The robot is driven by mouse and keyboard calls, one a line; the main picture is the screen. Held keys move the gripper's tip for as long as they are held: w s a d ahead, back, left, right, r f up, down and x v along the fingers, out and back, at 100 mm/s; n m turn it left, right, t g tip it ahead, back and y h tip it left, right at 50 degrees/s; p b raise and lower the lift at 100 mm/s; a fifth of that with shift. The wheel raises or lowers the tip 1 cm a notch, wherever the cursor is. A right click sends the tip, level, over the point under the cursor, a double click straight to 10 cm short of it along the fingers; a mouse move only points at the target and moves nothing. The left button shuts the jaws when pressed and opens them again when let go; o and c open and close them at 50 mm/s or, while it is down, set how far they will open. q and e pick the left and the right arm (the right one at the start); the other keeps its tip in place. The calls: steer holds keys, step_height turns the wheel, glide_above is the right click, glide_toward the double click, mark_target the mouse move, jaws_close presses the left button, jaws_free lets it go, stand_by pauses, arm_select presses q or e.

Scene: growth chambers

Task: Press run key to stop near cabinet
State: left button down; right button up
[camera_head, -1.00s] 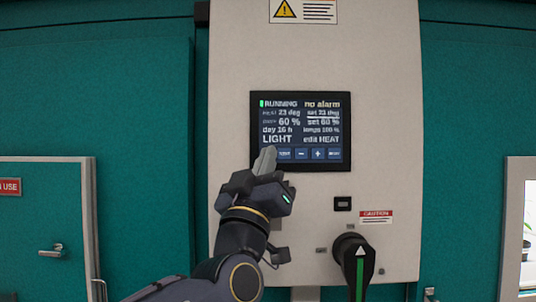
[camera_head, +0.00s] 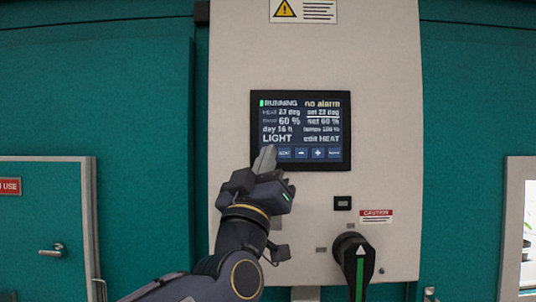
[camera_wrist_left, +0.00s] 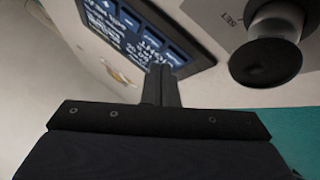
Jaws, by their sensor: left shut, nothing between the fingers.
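The cabinet's dark display (camera_head: 301,118) is lit and reads RUNNING beside a green mark, with "no alarm" at its right. A row of blue keys (camera_head: 301,153) runs along its bottom; the leftmost key is hidden behind my fingers. My left gripper (camera_head: 265,158) is shut and empty, its fingertips over the lower left corner of the display. In the left wrist view the shut fingers (camera_wrist_left: 161,84) point at the edge of the display (camera_wrist_left: 150,35). I cannot tell whether they touch it. My right gripper is not in view.
A grey-framed door (camera_head: 45,220) stands at left.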

arm_select(q)
steer(key=shift+w, duration=0.45)
stand_by(0.6)
steer(key=shift+s, duration=0.1)
steer(key=shift+s+f+b, duration=0.1)
steer(key=shift+s+b, duration=0.2)
steer(key=shift+s, duration=0.35)
steer(key=s+b, duration=0.1)
steer(key=s, duration=0.4)
stand_by(0.4)
stand_by(0.4)
